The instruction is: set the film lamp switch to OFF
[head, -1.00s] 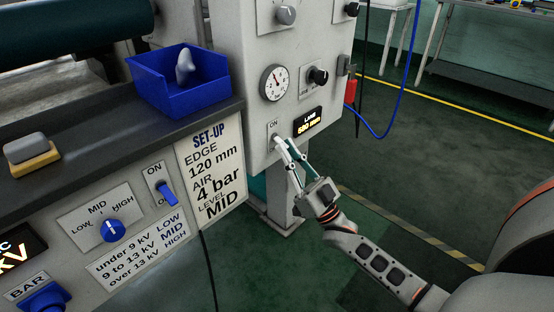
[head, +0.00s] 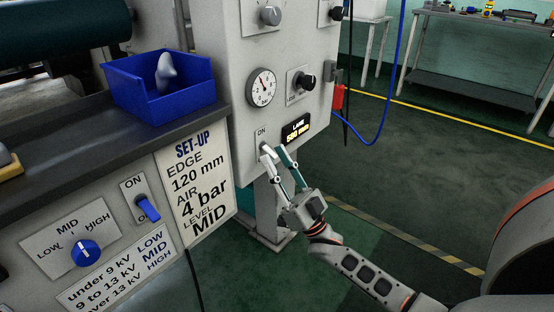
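A small switch on the grey upright panel (head: 235,110) has an ON label (head: 262,132) above it. The fingertips of my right gripper (head: 276,150) are right at this switch and cover its lever and lower label, so its setting is hidden. The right gripper's two fingers look spread, with a gap between them; I cannot tell whether they touch the lever. A blue toggle switch (head: 148,209) on the left console, also marked ON at the top, has its lever pointing down to the right. I cannot read the words "film lamp" on either switch. My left gripper is not in view.
Above the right gripper are a lit lane display (head: 296,131), a round gauge (head: 262,87) and a black knob (head: 305,81). A blue bin (head: 150,98) stands on the console ledge, above a blue selector knob (head: 86,253). Open floor lies to the right.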

